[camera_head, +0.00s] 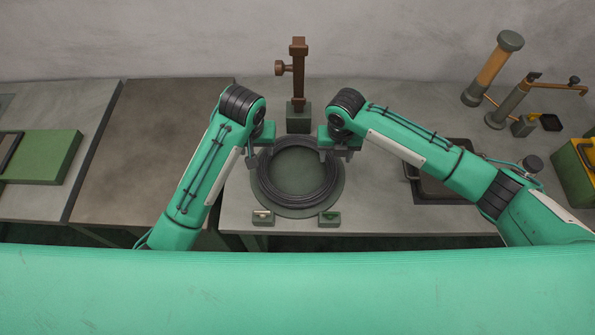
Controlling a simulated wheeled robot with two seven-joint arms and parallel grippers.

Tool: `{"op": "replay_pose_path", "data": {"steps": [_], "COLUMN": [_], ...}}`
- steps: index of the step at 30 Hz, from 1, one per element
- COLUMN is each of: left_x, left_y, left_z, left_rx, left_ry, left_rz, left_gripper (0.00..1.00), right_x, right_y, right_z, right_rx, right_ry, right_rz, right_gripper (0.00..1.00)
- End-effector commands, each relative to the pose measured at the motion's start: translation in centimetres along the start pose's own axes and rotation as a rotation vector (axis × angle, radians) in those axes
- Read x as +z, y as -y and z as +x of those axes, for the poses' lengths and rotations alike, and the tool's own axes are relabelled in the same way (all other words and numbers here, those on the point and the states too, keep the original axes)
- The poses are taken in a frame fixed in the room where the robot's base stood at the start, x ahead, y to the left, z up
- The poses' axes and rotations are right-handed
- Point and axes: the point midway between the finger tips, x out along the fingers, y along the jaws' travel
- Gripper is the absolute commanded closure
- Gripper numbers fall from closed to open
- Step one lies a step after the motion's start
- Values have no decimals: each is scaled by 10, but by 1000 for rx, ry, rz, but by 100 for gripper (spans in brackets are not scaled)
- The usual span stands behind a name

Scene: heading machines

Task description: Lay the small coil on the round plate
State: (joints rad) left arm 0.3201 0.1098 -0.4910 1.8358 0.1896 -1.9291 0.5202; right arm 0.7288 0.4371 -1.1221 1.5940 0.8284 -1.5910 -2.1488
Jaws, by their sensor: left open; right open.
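A dark wire coil (298,202) lies flat on the round grey-green plate (338,195), and the bare middle of the plate shows through the ring. My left gripper (257,155) is open at the coil's upper left edge. My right gripper (338,154) is open at its upper right edge. The grippers hide small parts of the coil's rim, and I cannot tell whether the fingers touch it. No second coil is in view.
A brown post on a dark block (298,117) stands just behind the plate. Two small blocks (263,217) (329,219) sit in front of it. A dark tray (432,188) is partly behind my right arm. Tall tools (493,70) stand at the back right. The brown tabletop (150,150) at left is clear.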

Motion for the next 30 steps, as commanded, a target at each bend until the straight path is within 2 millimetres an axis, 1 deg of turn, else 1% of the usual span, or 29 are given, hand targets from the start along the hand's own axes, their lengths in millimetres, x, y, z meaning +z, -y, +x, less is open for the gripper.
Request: {"op": "replay_pose_path", "data": {"steps": [1,3,6,10,15,30], "left_x": [0,0,0,0,0,1], "left_y": [0,0,0,0,0,0], "left_z": [0,0,0,0,0,1], "left_rx": [0,0,0,0,0,1], "left_ry": [0,0,0,0,0,0], "left_rz": [0,0,0,0,0,0], "left_gripper": [46,46,46,46,46,46], "right_x": [1,1,1,0,0,-1], "right_y": [0,0,0,0,0,-1], "right_z": [-12,-25,-41,-54,-58,-57], "right_rx": [1,1,2,1,0,3], "right_ry": [3,3,2,1,-1,-1], "right_rz": [-1,0,0,0,1,5], "right_gripper": [46,46,46,46,46,46]}}
